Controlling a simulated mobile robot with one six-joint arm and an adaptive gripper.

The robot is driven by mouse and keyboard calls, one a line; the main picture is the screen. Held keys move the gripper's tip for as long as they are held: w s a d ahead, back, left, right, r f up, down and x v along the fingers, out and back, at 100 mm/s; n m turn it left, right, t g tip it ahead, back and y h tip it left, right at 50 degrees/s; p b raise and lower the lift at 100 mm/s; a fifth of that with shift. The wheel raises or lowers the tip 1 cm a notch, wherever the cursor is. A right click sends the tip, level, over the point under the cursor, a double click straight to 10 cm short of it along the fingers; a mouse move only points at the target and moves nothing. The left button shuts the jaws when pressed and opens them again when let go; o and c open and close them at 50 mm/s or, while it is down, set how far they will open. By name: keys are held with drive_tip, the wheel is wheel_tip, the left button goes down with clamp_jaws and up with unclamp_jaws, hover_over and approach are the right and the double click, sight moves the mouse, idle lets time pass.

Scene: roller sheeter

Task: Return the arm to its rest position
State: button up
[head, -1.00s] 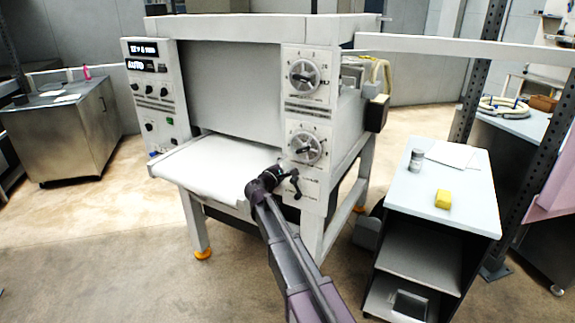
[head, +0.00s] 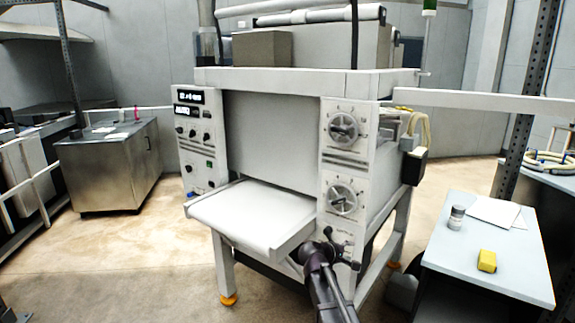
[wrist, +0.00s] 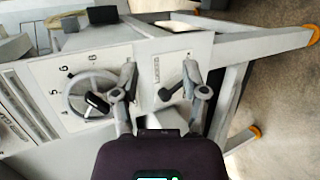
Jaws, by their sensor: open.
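The white roller sheeter (head: 270,76) stands in the middle of the head view, with a white tray (head: 255,215) sticking out at its front. Its right panel has an upper dial (head: 343,127) and a lower dial (head: 342,197). My gripper (head: 341,240) is in front of this panel, just below the lower dial. In the wrist view my gripper (wrist: 160,78) has its two fingers apart with nothing held between them. The lower dial (wrist: 92,94) shows left of the fingers, and a small dark-handled lever (wrist: 200,92) shows by the right finger. Contact with the panel cannot be told.
A side table (head: 470,260) at the right carries a yellow block (head: 487,261), a grey jar (head: 456,217) and white paper (head: 494,211). A steel cabinet (head: 105,175) stands at the left. A post (head: 520,150) rises behind the side table. Floor is open at front left.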

drive_tip(key=s+a+f+m+g+y, duration=0.1)
drive_tip(key=s+f+m+g+y, duration=0.3)
drive_tip(key=s, duration=0.9)
drive_tip(key=s+a+f+m+g+y, duration=0.2)
drive_tip(key=s+f+m+g+y, duration=0.2)
drive_tip(key=s, duration=0.9)
wheel_tip(320, 180, down, 3)
drive_tip(key=shift+s+f+m+y, duration=0.1)
drive_tip(key=shift+s+m+y, duration=0.2)
drive_tip(key=shift+m+y, duration=0.6)
